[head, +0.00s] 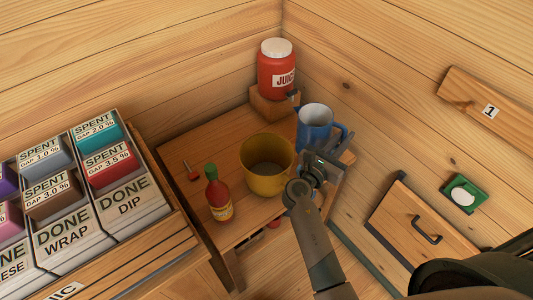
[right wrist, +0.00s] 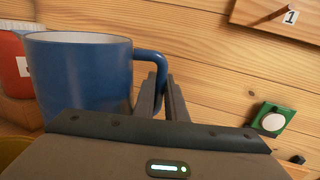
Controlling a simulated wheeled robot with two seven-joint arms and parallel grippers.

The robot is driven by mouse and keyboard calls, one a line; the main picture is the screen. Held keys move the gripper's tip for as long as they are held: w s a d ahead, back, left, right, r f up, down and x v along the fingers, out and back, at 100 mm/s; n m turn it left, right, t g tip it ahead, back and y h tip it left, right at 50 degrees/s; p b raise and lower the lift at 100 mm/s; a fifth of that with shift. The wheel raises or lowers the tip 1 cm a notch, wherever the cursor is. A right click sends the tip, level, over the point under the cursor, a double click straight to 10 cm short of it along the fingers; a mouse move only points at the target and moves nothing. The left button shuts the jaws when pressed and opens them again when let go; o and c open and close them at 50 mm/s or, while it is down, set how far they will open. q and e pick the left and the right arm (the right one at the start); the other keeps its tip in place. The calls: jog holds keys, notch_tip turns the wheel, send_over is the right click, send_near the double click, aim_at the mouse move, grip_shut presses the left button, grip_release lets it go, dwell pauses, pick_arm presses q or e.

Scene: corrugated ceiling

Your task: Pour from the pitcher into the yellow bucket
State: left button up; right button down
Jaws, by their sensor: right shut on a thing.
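The blue pitcher (head: 314,124) stands upright beside the yellow bucket, to its right and a little behind it; I cannot tell whether it touches the table. My right gripper (head: 330,160) is shut on the pitcher's handle. In the right wrist view the pitcher (right wrist: 85,80) fills the left side, with its handle at the fingertips of the right gripper (right wrist: 166,92). The yellow bucket (head: 252,170) stands open on the wooden table, left of my right gripper. The pitcher's contents are not clear. My left gripper is not in view.
A red juice dispenser (head: 275,72) stands on a wooden block behind the bucket. A red sauce bottle (head: 217,195) stands left of the bucket. A rack of labelled bins (head: 80,205) is at the left.

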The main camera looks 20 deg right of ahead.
aim_at(327, 132)
jog(key=shift+w+a+r+n+h, duration=0.2)
jog(key=shift+r+n+h, duration=0.1)
jog(key=shift+r, duration=0.3)
jog(key=a+n+t+b, duration=0.1)
jog(key=n+b, duration=0.1)
jog(key=a+n+t+h+b, duration=0.1)
jog(key=b, duration=0.2)
jog(key=shift+w+a+f+n+t+b, duration=0.1)
jog(key=shift+w+a+n+t+b, duration=0.2)
jog(key=shift+w+n+t, duration=0.1)
jog(key=shift+a+r, duration=0.25)
jog(key=shift+r, duration=0.05)
jog(key=shift+w+a+r+n+t+b, duration=0.15)
jog(key=shift+a+n+t+b, duration=0.1)
jog(key=shift+a+n+t, duration=0.25)
jog(key=shift+a+r+n+t+b, duration=0.2)
jog(key=shift+a+n, duration=0.1)
jog(key=shift+n, duration=0.3)
jog(key=shift+w+h, duration=0.1)
jog(key=shift+h, duration=0.2)
jog(key=shift+a+n+t, duration=0.1)
jog(key=shift+n+t, duration=0.2)
